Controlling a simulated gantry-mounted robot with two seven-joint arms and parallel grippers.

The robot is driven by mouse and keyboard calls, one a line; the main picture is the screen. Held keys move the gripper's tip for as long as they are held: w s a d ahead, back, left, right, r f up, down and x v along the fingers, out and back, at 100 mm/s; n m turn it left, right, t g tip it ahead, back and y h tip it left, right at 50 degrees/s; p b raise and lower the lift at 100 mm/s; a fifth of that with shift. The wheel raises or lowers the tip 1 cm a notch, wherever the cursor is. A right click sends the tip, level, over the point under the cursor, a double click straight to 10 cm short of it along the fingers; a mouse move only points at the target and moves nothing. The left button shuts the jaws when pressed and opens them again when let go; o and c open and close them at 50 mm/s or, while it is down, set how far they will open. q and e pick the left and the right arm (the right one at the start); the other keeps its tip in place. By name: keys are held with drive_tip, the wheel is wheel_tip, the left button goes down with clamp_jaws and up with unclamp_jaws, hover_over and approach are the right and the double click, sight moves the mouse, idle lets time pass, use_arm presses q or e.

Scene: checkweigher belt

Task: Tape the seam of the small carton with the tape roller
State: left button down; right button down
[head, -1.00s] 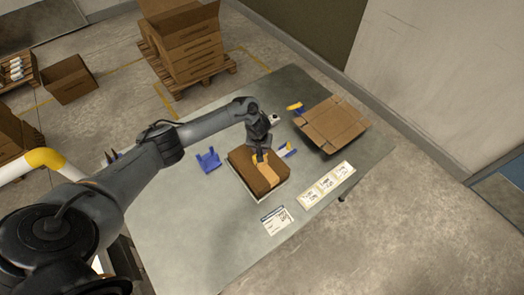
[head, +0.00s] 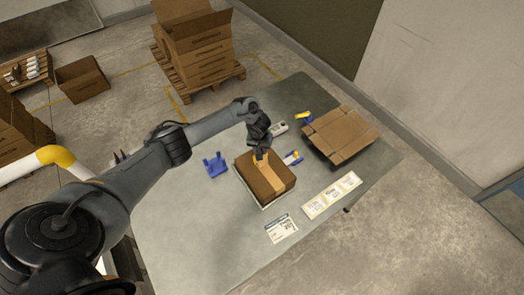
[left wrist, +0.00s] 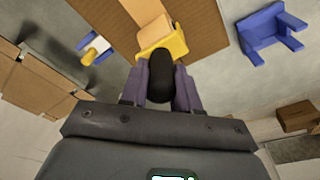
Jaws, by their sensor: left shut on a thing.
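The small carton (head: 252,183) is a closed brown box in the middle of the grey table. A lighter tan tape strip (head: 271,177) runs across its top. My left gripper (head: 261,154) is over the carton's far edge, at the far end of the strip. In the left wrist view its purple fingers (left wrist: 160,86) are shut on the black handle of the yellow tape roller (left wrist: 170,46). The roller is at the carton top (left wrist: 200,25), against the tan strip; whether it touches I cannot tell. My right gripper is not in view.
A blue stand (head: 215,166) is left of the carton. A blue, white and yellow tool (head: 293,158) lies close to its right. The table's front left is clear.

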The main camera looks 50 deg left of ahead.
use_arm(q)
drive_tip(key=shift+w+a+f+b, duration=0.1)
drive_tip(key=shift+a+b, duration=0.1)
drive_tip(key=shift+a, duration=0.35)
drive_tip(key=shift+w+a+f+b, duration=0.1)
drive_tip(key=shift+a+b, duration=0.1)
drive_tip(key=shift+a, duration=0.35)
drive_tip(key=shift+w+a+r, duration=0.1)
drive_tip(key=shift+a, duration=0.45)
drive_tip(key=shift+a+b, duration=0.15)
drive_tip(key=shift+b, duration=0.15)
drive_tip(key=shift+w+a+b, duration=0.2)
drive_tip(key=shift+a+b, duration=0.35)
drive_tip(key=shift+a, duration=0.85)
drive_tip(key=shift+r, duration=0.1)
wheel_tip(320, 180, up, 7)
drive_tip(key=p, duration=0.8)
